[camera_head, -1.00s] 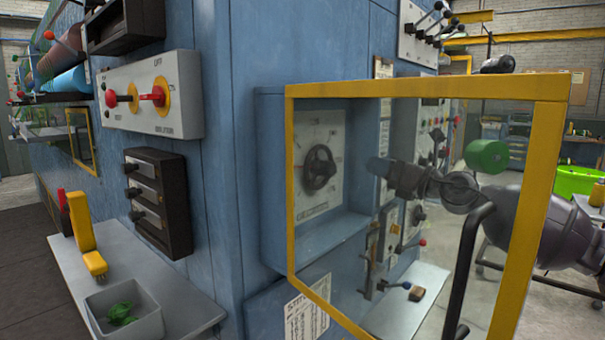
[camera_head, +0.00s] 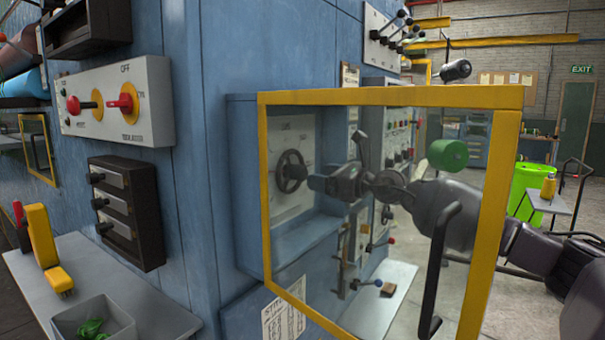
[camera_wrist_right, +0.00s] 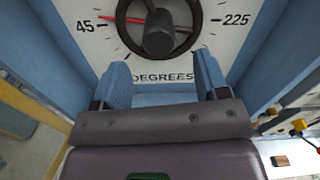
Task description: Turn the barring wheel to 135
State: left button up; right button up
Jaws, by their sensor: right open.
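The barring wheel (camera_head: 291,171) is a dark round handwheel on a pale dial plate (camera_head: 296,207) inside a blue recessed box. In the right wrist view the wheel (camera_wrist_right: 158,32) sits on a dial marked 45 at left, 225 at right and DEGREES below. A red pointer (camera_wrist_right: 122,18) lies toward the left, close to the 45 mark. My right gripper (camera_head: 314,183) is just in front of the wheel. In the wrist view its two blue fingers (camera_wrist_right: 163,77) are spread, empty, below the hub and apart from it. My left gripper is not in view.
A yellow-framed clear door (camera_head: 390,97) with a black handle (camera_head: 437,270) stands open; my right arm shows through its pane. A switch panel (camera_head: 118,102) and shelf (camera_head: 150,300) are at left. Another shelf (camera_head: 380,310) lies below the arm.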

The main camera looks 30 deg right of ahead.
jog(key=shift+x, duration=3.1)
